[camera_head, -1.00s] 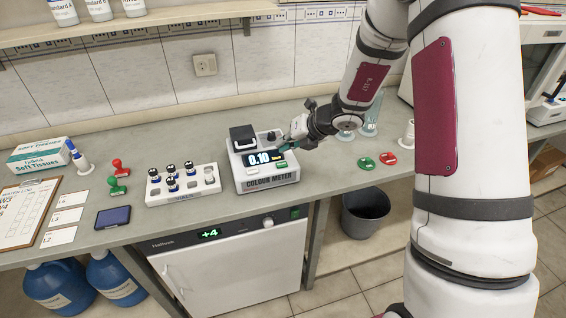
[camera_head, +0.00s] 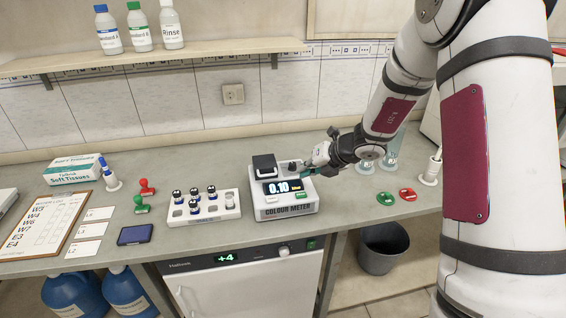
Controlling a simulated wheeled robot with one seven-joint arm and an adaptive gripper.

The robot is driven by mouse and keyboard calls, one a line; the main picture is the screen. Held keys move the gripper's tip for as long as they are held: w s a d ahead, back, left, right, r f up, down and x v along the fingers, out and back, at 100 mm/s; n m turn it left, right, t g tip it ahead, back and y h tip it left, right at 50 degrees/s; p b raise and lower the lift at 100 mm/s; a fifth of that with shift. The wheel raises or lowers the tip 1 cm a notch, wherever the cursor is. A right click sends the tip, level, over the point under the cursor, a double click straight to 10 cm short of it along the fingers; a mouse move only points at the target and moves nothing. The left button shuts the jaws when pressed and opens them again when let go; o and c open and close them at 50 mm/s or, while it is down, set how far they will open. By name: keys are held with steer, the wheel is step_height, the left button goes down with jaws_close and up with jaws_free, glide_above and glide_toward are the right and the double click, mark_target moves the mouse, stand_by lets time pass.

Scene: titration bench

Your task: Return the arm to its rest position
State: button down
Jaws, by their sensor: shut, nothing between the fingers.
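My gripper (camera_head: 313,163) is shut and empty. It is at the right side of the colour meter, close over its top right part; I cannot tell whether it touches. My arm comes in from the right edge and reaches left over the bench. The colour meter (camera_head: 286,212) is a white box with a dark lid (camera_head: 264,164) at its back left, and its display (camera_head: 283,187) reads 0.10. The display stays readable, with the fingertips just behind it.
A white vial rack (camera_head: 203,208) with several vials stands left of the meter. A clipboard (camera_head: 47,224), cards and tissue box (camera_head: 73,171) are at left. A shelf (camera_head: 150,62) hangs above.

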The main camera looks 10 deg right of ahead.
steer(key=s+a+r+n+g, duration=0.1)
steer(key=s+a+r+n, duration=0.3)
steer(key=s+r+n, duration=0.55)
steer(key=s+a+r+n+g, duration=0.1)
steer(key=s+a+r+n, duration=0.3)
steer(key=s+r+n, duration=0.6)
steer(key=s+d+r+n+h, duration=0.1)
steer(key=s+d+n+h, duration=0.1)
steer(key=s+n, duration=0.6)
steer(key=s+d+r+n+h, duration=0.1)
steer(key=s+d+n+h, duration=0.2)
steer(key=s+d+n, duration=0.2)
steer(key=shift+s+d+r+n, duration=0.15)
steer(key=shift+s+r+n, duration=0.2)
steer(key=shift+s+n, duration=1.8)
steer(key=shift+w+n, duration=0.5)
steer(key=shift+w, duration=0.05)
